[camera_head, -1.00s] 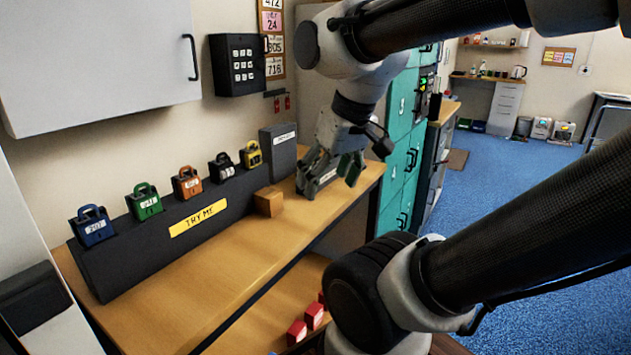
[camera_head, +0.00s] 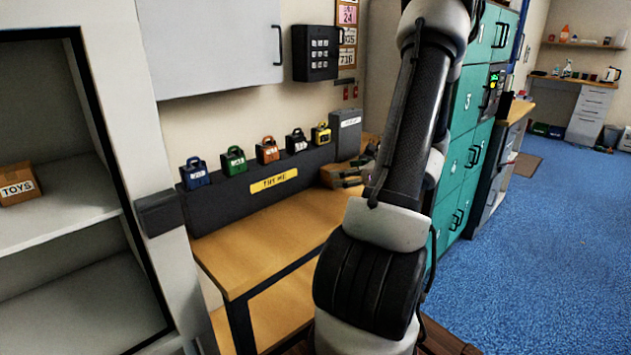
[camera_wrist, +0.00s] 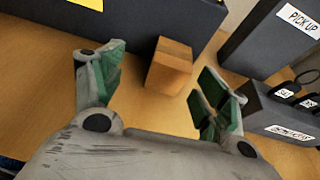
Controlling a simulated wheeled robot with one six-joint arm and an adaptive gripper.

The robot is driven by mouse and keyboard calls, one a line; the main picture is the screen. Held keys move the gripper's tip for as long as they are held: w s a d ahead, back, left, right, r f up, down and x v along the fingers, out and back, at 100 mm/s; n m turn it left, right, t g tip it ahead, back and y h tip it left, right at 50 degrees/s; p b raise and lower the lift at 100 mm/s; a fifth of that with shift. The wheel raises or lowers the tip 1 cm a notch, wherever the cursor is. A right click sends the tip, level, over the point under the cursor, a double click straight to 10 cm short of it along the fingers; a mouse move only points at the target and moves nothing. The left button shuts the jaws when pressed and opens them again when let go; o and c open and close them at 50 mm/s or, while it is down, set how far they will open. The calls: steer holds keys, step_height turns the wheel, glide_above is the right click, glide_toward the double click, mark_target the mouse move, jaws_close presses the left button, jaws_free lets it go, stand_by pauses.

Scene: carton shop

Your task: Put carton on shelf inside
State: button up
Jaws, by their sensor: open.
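A small plain brown carton (camera_wrist: 170,66) sits on the wooden bench, ahead of my fingertips and between their lines in the wrist view. In the head view the carton (camera_head: 331,175) is at the bench's back, against the black display. My gripper (camera_wrist: 162,62) is open and empty, its green-padded fingers spread and apart from the carton. In the head view my gripper (camera_head: 352,178) is low over the bench, partly hidden by my arm. White shelves (camera_head: 75,212) stand inside an open cabinet at the left, with a carton labelled TOYS (camera_head: 18,184) on the upper one.
The black display (camera_head: 225,200) carries several coloured padlocks along the bench's back. A PICK UP box (camera_wrist: 270,38) and a labelled black holder (camera_wrist: 275,115) stand right of the carton. The front of the bench (camera_head: 265,235) is clear. Teal lockers (camera_head: 462,150) stand right.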

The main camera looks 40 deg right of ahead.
steer(key=shift+w+d+f+m, duration=0.1)
steer(key=shift+d+f+m, duration=0.2)
steer(key=shift+d+m, duration=0.15)
steer(key=x, duration=0.7)
steer(key=shift+w+d+r, duration=0.25)
steer(key=shift+w+d, duration=0.15)
steer(key=c, duration=1.2)
steer(key=shift+r, duration=0.1)
